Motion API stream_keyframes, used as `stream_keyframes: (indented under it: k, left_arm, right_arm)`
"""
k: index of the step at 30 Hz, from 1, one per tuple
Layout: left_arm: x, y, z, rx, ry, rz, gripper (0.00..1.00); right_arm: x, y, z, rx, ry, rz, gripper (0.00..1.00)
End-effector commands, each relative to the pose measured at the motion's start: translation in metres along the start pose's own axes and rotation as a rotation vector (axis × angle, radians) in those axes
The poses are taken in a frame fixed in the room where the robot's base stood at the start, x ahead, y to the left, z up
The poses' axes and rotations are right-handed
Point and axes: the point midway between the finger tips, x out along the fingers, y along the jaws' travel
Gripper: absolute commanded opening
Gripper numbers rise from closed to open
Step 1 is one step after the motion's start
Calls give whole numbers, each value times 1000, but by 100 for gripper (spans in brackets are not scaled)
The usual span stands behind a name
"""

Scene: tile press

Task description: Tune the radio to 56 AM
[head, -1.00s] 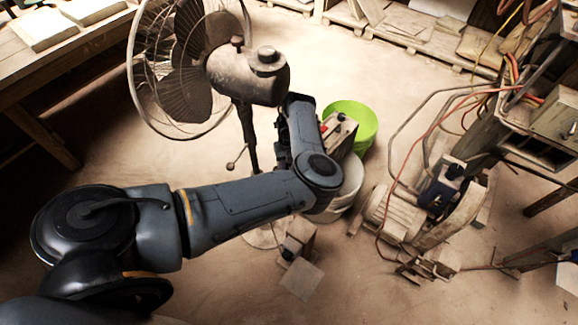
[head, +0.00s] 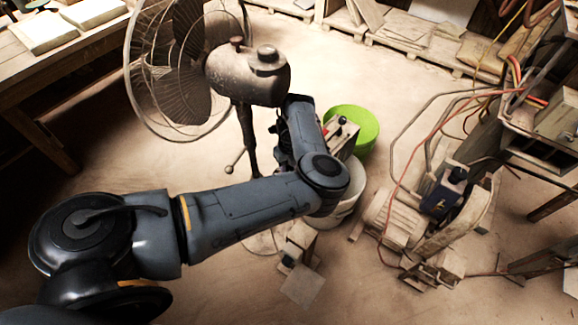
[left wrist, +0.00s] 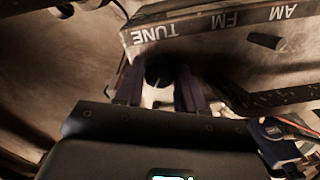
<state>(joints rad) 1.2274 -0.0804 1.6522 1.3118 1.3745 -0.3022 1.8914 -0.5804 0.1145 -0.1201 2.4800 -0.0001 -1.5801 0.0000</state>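The radio (head: 343,140) is a boxy, worn unit beside the green bucket in the head view, partly behind my left arm. In the left wrist view its panel (left wrist: 225,50) shows upside down, with the labels AM, FM and TUNE. A dark round knob (left wrist: 160,70) sits below TUNE. My left gripper (left wrist: 160,88) has one finger on each side of this knob and appears shut on it. In the head view the left gripper (head: 281,145) is at the radio's left side, partly hidden by my arm. No dial reading is legible. My right gripper is not in view.
A standing fan (head: 245,75) is close behind my left arm. A green bucket (head: 365,125) and a white bucket (head: 345,205) stand by the radio. A machine with hoses (head: 430,215) is on the right.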

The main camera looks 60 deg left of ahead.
Motion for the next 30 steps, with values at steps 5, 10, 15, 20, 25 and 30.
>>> stream_keyframes:
  k: [5,10,15,20,25,30]
  left_arm:
    - [0,0,0,0,0,0,61]
    - [0,0,0,1,0,0,61]
    - [0,0,0,2,0,0,61]
    - [-2,0,0,36,0,1,61]
    - [-4,1,0,166,1,3,61]
    - [-7,1,0,402,1,5,61]
  right_arm:
    - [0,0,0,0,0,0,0]
    - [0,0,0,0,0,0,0]
    - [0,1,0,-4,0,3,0]
    - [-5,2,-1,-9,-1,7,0]
    - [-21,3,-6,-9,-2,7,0]
    - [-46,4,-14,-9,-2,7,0]
